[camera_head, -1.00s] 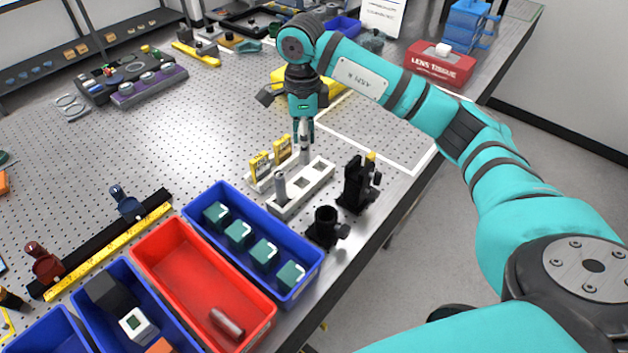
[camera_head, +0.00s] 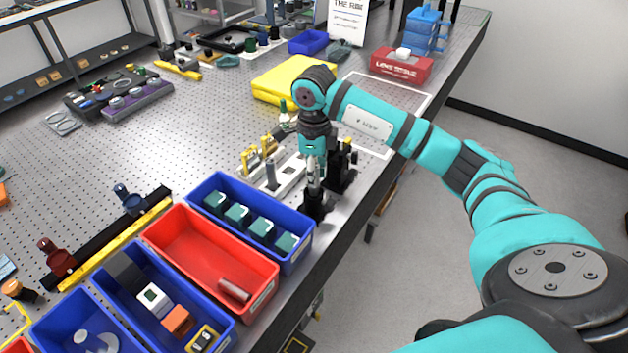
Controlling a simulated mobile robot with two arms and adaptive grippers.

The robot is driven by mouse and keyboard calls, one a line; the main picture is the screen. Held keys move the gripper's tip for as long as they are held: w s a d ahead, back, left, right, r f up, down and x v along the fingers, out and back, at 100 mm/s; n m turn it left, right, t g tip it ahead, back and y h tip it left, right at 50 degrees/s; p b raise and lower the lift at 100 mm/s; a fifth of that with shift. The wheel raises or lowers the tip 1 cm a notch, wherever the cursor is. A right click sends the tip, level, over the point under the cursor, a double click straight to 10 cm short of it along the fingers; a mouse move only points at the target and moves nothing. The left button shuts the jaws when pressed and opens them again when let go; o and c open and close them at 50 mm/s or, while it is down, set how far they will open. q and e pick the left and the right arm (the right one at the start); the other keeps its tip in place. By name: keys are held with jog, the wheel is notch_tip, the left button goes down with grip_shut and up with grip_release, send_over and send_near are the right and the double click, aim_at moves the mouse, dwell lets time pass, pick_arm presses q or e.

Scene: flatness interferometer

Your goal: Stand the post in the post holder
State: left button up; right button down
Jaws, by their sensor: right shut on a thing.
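The right gripper (camera_head: 314,172) is shut on a slim metal post (camera_head: 313,186), which it holds upright. The black post holder (camera_head: 316,207) stands near the table's front edge, directly below the gripper. The post's lower end meets the holder's top in the picture; whether it is inside the bore or just above it, I cannot tell. My gripper and the post partly cover the holder's mouth. The left gripper is out of view.
Left of the holder, a white rack (camera_head: 291,172) bears another grey post (camera_head: 270,173). A black mount (camera_head: 342,172) stands close behind at the right. A blue bin (camera_head: 219,178) with green-grey blocks and a red bin (camera_head: 176,259) lie left of the holder.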

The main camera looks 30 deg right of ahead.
aim_at(314, 195)
notch_tip(314, 195, down, 3)
jog(key=shift+a+r+p, duration=0.1)
jog(key=shift+a+p, duration=0.05)
jog(key=shift+p, duration=0.25)
jog(key=shift+f+b, duration=0.3)
jog(key=c, duration=1.4)
grip_release()
jog(key=shift+s, duration=0.1)
jog(key=shift+o, duration=1.4)
jog(key=shift+r+p, duration=0.25)
jog(key=shift+p, duration=0.05)
jog(key=shift+r, duration=0.25)
notch_tip(314, 195, up, 11)
jog(key=b, duration=0.3)
jog(key=shift+f, duration=0.1)
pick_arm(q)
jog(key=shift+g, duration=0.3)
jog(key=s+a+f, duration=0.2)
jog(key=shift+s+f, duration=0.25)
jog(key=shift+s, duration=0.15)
pick_arm(e)
jog(key=shift+r, duration=0.35)
